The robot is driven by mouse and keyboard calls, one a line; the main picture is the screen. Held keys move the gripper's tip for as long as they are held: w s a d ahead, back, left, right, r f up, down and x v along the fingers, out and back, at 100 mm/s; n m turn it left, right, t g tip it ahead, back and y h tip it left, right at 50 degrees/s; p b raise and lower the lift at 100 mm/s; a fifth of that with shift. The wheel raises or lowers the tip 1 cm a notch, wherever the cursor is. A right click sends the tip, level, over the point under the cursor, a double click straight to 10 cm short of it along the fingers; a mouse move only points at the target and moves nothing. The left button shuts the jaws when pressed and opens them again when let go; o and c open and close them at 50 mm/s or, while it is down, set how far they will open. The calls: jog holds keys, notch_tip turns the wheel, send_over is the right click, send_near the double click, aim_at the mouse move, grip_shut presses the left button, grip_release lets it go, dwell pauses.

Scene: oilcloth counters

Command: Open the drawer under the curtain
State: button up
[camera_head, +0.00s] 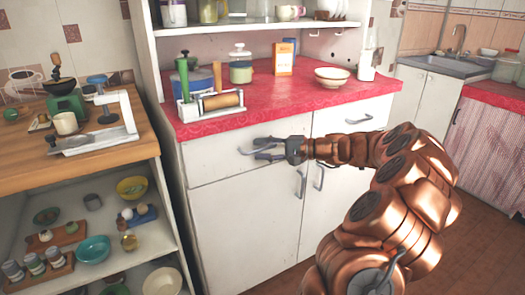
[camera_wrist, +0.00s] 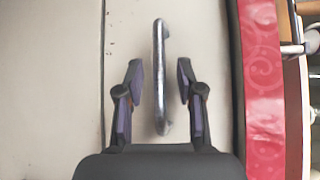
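A white drawer (camera_head: 212,160) sits at the left of the cabinet, just below the red oilcloth counter edge, and looks shut. Its metal bar handle (camera_wrist: 160,70) stands between the fingers of my gripper (camera_wrist: 158,82) in the wrist view, with a gap on both sides. In the head view my gripper (camera_head: 265,149) is at this drawer front, with open fingers around the handle and partly hiding it. A pinkish patterned curtain (camera_head: 490,145) hangs below the counter at far right. I see no drawer beneath the curtain.
A second shut drawer (camera_head: 350,115) is to the right, with cabinet doors (camera_head: 245,225) below. The red counter (camera_head: 300,100) holds a rolling pin, jars and a bowl. An open shelf unit (camera_head: 150,165) stands close on the left. Brown floor shows at lower right.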

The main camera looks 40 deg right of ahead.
jog(key=shift+a, duration=0.1)
jog(key=shift+c, duration=0.4)
grip_shut()
